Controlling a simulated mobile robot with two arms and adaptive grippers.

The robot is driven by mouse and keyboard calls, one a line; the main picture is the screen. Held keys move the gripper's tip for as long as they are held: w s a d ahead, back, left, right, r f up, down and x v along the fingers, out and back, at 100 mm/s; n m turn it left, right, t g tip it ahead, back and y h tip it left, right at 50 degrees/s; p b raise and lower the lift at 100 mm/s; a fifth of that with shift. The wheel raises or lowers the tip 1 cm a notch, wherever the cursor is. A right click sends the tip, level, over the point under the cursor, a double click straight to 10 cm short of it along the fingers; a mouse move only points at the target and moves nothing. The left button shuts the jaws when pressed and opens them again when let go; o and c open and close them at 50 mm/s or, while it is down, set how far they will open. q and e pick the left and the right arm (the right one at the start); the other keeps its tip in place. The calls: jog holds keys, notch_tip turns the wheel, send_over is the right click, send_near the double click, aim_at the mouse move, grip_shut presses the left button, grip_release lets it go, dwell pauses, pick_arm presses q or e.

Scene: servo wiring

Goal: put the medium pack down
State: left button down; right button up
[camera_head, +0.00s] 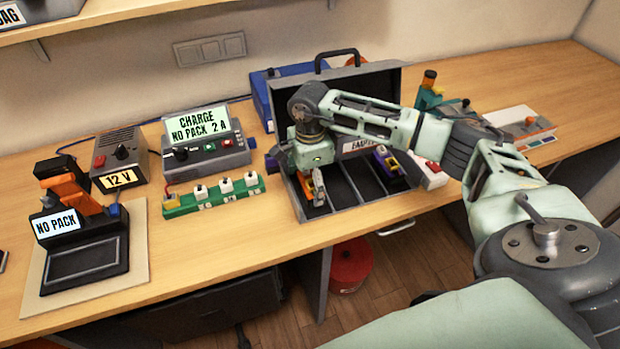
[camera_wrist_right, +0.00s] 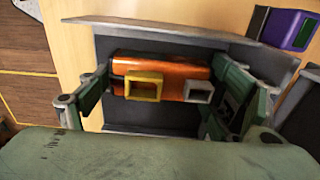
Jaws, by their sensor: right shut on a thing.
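My right gripper (camera_head: 311,186) is shut on an orange pack (camera_wrist_right: 158,68), with one finger at each end of it in the wrist view. The pack has a yellow square connector and a smaller grey one on its near face. In the head view the orange pack (camera_head: 319,188) shows low between the fingers, at the left compartment of the open dark case (camera_head: 375,82). I cannot tell whether it touches the compartment floor. My left gripper is not in view.
The case's middle compartment looks empty. Left of the case are a green connector strip (camera_head: 214,195), a charger reading "NO PACK 2 A" (camera_head: 207,148), a 12 V box (camera_head: 119,158) and a tester reading "NO PACK" (camera_head: 88,255).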

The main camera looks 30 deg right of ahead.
aim_at(310, 179)
jog(key=o, duration=1.5)
jog(key=shift+f, duration=0.1)
jog(key=shift+c, duration=0.2)
jog(key=shift+r, duration=0.6)
notch_tip(310, 179, up, 11)
jog(key=b, duration=0.3)
jog(key=shift+b, duration=0.3)
